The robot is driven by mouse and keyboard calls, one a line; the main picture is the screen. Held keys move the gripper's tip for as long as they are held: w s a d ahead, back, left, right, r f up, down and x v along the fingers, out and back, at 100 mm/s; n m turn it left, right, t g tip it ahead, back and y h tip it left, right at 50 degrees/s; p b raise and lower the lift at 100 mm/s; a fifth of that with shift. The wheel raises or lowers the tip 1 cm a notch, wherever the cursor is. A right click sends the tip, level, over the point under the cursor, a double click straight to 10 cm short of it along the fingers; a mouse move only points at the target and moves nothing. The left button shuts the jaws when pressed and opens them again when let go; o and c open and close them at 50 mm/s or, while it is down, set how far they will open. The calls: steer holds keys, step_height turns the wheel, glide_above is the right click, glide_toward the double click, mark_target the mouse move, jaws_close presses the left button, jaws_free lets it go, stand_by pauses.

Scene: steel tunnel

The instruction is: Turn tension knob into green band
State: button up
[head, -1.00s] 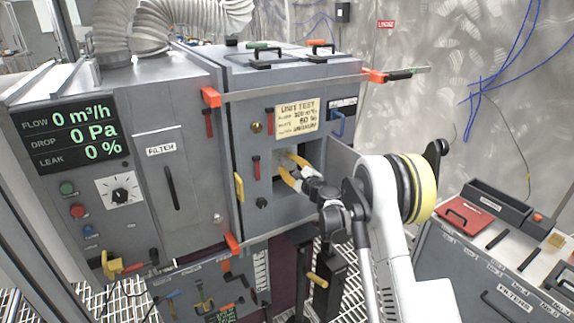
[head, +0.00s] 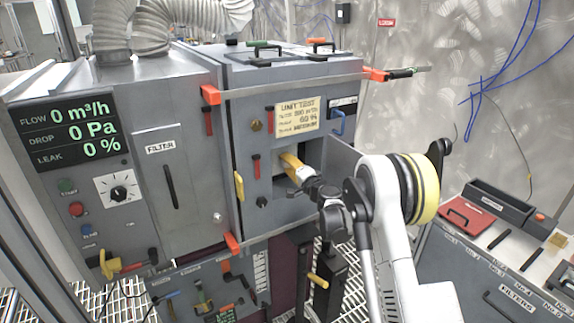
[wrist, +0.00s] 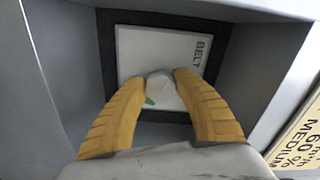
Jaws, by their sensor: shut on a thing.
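The tension knob (wrist: 160,86) is a small grey knob on a white plate (wrist: 190,50) marked BELT, at the back of a recess in the cabinet. A small piece of the green band (wrist: 149,101) shows just below and left of the knob. The rest of the band is hidden or too small to tell. My gripper (wrist: 160,82) has its two yellow fingers on either side of the knob, shut on it. In the head view my gripper (head: 286,162) reaches into the recess, and the knob is hidden there.
The recess walls (wrist: 262,62) stand close around my fingers. An open grey door (head: 343,158) is right of the opening. A paper note (head: 297,117) hangs above it. The display (head: 70,135) reads 0 m³/h, 0 Pa and 0 %. A filter cart (head: 480,262) stands at the right.

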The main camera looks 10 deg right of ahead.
steer(key=shift+n, duration=1.6)
steer(key=o, duration=1.2)
steer(key=shift+d, duration=0.1)
steer(key=v, duration=1.2)
steer(key=shift+r, duration=0.1)
